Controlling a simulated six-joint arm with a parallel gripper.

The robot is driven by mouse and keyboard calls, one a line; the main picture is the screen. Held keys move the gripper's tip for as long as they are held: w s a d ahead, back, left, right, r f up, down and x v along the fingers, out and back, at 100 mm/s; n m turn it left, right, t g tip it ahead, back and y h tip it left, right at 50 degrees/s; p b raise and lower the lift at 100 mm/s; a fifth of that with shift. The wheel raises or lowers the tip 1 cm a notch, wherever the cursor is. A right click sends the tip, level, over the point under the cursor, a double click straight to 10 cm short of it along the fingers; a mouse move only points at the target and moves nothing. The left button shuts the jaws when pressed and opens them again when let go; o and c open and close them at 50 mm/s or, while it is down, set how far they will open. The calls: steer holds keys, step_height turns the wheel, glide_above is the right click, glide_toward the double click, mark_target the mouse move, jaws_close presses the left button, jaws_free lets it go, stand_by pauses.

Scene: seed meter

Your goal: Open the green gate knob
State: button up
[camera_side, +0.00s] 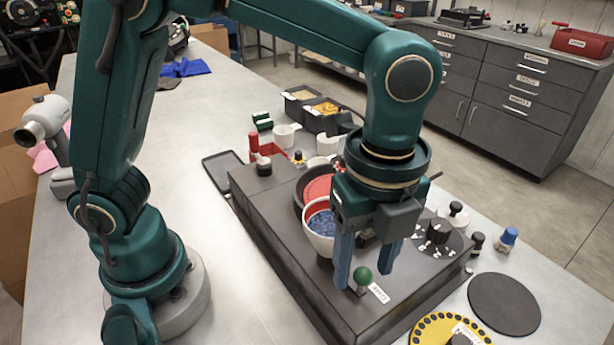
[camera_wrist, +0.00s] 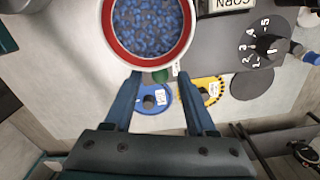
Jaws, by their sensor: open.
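The green gate knob (camera_side: 363,275) is a small ball on a short stem at the near end of the dark machine box (camera_side: 300,270). A white tag lies beside it. My gripper (camera_side: 361,280) points down at the knob, its two blue fingers apart and empty. In the side view the knob shows between the fingertips; I cannot tell whether either touches it. In the wrist view the knob (camera_wrist: 160,76) is partly hidden below the white seed cup (camera_wrist: 108,40), between the open fingers (camera_wrist: 158,76).
The white cup (camera_side: 318,243) of blue seeds stands close behind my fingers. A numbered black dial (camera_side: 438,232) is to the right on the box. A yellow disc (camera_side: 425,332) and a dark disc (camera_side: 505,303) lie on the table at right. A blue disc (camera_wrist: 152,97) shows between the fingers.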

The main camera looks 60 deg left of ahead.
jaws_close()
stand_by(1.3)
